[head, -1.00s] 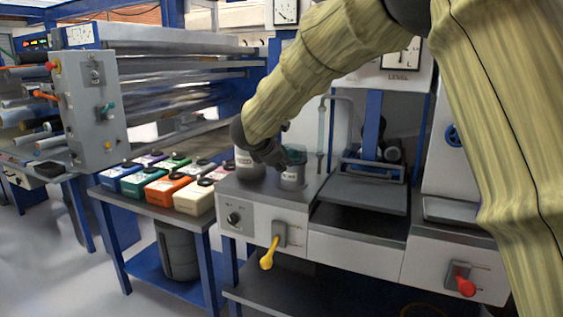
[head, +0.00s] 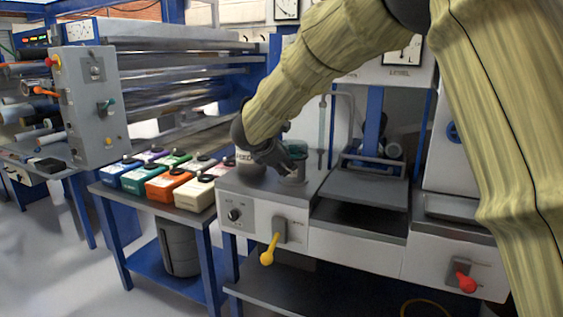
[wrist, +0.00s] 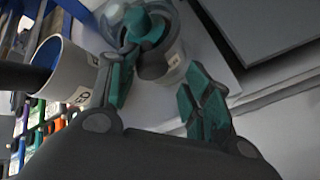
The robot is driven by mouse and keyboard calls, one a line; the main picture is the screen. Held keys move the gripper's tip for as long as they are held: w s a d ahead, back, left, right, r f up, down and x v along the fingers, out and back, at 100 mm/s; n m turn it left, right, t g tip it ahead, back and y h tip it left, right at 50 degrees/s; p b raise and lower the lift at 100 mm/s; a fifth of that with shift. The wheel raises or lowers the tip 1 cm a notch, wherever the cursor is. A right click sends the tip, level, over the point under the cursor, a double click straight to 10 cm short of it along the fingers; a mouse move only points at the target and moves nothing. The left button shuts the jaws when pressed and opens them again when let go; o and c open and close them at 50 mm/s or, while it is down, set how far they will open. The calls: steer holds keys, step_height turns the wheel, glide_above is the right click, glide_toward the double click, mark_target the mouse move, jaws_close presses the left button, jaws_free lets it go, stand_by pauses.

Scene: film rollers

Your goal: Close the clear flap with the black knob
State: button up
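I cannot pick out a clear flap with a black knob with certainty in either view. My gripper (head: 292,158) is over the left part of the grey-topped machine bench, at a small pale pot (head: 291,179). In the wrist view my gripper's two teal fingers (wrist: 158,85) are apart, with the pot (wrist: 172,68) beyond and between them. A rounded grey and teal piece (wrist: 146,28) sits at the pot's top, close to the left finger. I cannot tell whether the fingers touch anything. My arm covers part of the machine behind.
A white lettered canister (wrist: 68,72) stands left of my gripper. Several coloured boxes with black caps stand on a side table (head: 150,203). A yellow lever (head: 269,250) and a red lever (head: 466,283) stick out from the bench front. A dark raised plate (head: 372,188) lies to the right.

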steer(key=shift+r, duration=0.1)
steer(key=v, duration=1.2)
steer(key=shift+a, duration=0.1)
